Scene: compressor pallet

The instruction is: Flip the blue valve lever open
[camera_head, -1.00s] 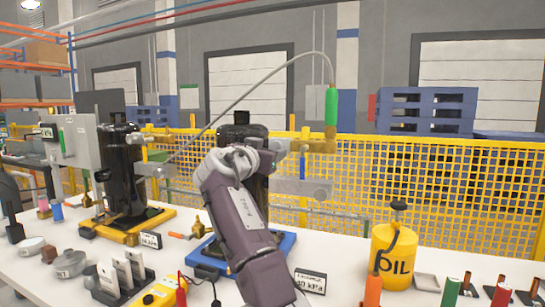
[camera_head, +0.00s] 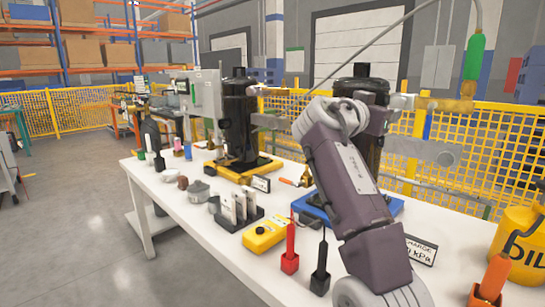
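The blue valve lever (camera_head: 428,124) hangs down below a brass valve (camera_head: 442,103) at the upper right. The valve sits on the line beside the dark compressor (camera_head: 362,85) on the blue pallet (camera_head: 393,205). An arm of mine, which seems to be the right one, rises from the bottom in front of this compressor and covers much of it. Its wrist ends left of the lever, apart from it in the picture. Its fingers are hidden behind the wrist, so I cannot see whether they hold anything. My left gripper is out of view.
A green-handled hose end (camera_head: 474,56) stands above the valve. A second compressor (camera_head: 238,120) stands on a yellow pallet (camera_head: 256,175). The oil can (camera_head: 518,245) is at right. Floor (camera_head: 70,230) is clear at left.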

